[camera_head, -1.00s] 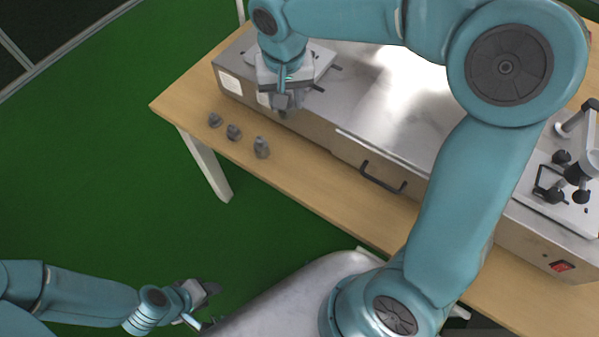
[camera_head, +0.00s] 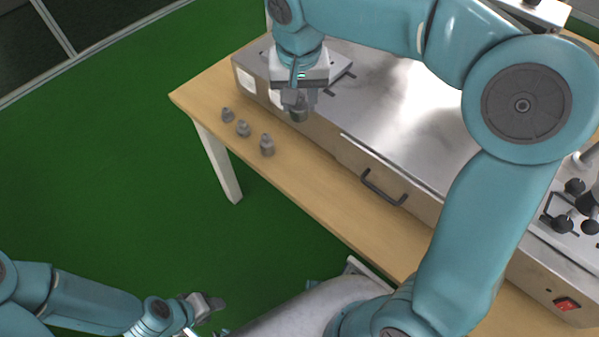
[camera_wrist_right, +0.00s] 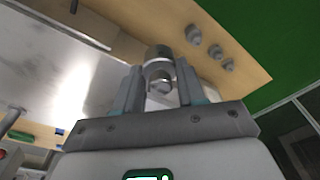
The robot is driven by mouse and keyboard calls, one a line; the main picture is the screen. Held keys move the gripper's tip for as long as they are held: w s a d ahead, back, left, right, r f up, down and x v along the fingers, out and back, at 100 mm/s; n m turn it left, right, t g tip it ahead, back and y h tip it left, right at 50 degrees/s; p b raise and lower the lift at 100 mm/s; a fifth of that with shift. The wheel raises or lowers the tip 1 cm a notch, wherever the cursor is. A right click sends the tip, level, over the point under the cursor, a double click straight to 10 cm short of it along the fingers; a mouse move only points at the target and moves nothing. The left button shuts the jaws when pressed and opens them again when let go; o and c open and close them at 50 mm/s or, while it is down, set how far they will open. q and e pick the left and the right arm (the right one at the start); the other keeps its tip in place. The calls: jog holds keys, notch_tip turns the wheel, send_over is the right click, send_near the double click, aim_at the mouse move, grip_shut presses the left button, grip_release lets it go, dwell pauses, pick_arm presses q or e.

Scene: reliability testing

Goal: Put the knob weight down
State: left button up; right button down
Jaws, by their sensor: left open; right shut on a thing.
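My right gripper (camera_head: 299,101) is shut on a grey metal knob weight (camera_head: 299,114), above the left front edge of the metal machine. In the right wrist view the knob weight (camera_wrist_right: 159,66) sits between the two fingers of the gripper (camera_wrist_right: 157,88). Its knob end is toward the palm. Three more grey weights stand in a row on the wooden table: a small one (camera_head: 227,114), a middle one (camera_head: 242,129) and a larger one (camera_head: 267,146). My left gripper (camera_head: 212,311) is open and empty, low at the bottom left, away from the table.
The metal machine (camera_head: 395,110) covers most of the wooden table (camera_head: 330,196). It has a dark front handle (camera_head: 383,188) and a red switch (camera_head: 566,304). A strip of bare wood runs along the table's front edge. Green floor (camera_head: 110,170) lies beyond.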

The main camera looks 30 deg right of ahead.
jog(key=shift+a+f, duration=0.1)
jog(key=shift+f, duration=0.05)
notch_tip(320, 180, down, 20)
jog(key=b, duration=0.2)
jog(key=shift+w+b, duration=0.1)
jog(key=shift+b, duration=0.25)
jog(key=shift+f, duration=0.15)
jog(key=c, duration=0.7)
grip_release()
jog(key=shift+o, duration=0.2)
